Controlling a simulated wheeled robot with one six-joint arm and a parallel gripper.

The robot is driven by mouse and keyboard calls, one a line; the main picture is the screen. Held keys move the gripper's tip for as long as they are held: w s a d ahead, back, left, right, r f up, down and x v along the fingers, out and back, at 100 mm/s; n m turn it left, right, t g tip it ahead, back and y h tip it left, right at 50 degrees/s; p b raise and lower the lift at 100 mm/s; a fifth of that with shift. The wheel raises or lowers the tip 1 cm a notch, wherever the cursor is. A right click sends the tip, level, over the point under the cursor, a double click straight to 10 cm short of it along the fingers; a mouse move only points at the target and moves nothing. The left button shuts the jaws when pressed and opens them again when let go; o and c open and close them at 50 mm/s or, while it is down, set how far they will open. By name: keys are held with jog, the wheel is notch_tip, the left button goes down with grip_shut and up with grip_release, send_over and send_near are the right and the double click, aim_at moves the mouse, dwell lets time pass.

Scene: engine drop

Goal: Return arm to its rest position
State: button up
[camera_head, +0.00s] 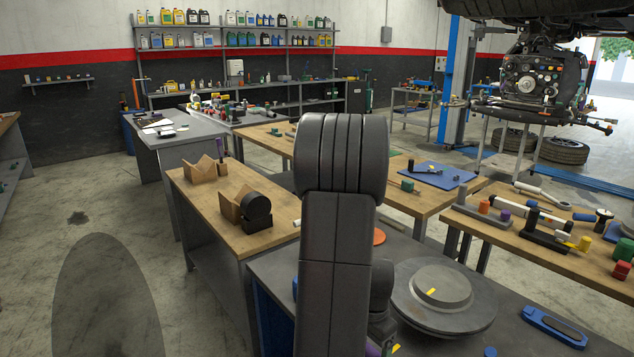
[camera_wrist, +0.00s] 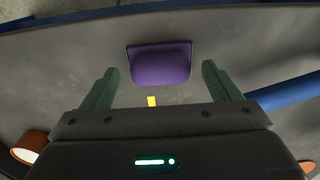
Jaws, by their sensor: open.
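My gripper (camera_wrist: 158,82) is open in the wrist view, with its two dark green fingers wide apart. A purple block (camera_wrist: 160,62) shows between and beyond the fingertips, with a gap on both sides. A small yellow tab (camera_wrist: 152,101) lies on the grey surface just below it. In the head view my arm stands upright in the middle and hides part of the grey bench. My gripper is not clear there. A bit of purple (camera_head: 373,350) shows at the bottom edge, beside the arm.
A brake disc (camera_head: 445,287) lies on the grey bench right of my arm, with a blue tool (camera_head: 554,326) farther right. Two brown V-shaped holders (camera_head: 203,172) stand on the wooden bench (camera_head: 200,192) at left. A blue bar (camera_wrist: 285,92) is right of the fingers. Open floor lies at left.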

notch_tip(320, 180, down, 3)
jog(key=shift+r+b, duration=0.15)
jog(key=shift+b, duration=0.2)
jog(key=shift+w+r+p, duration=0.1)
jog(key=shift+r+p, duration=0.3)
jog(key=shift+r, duration=0.7)
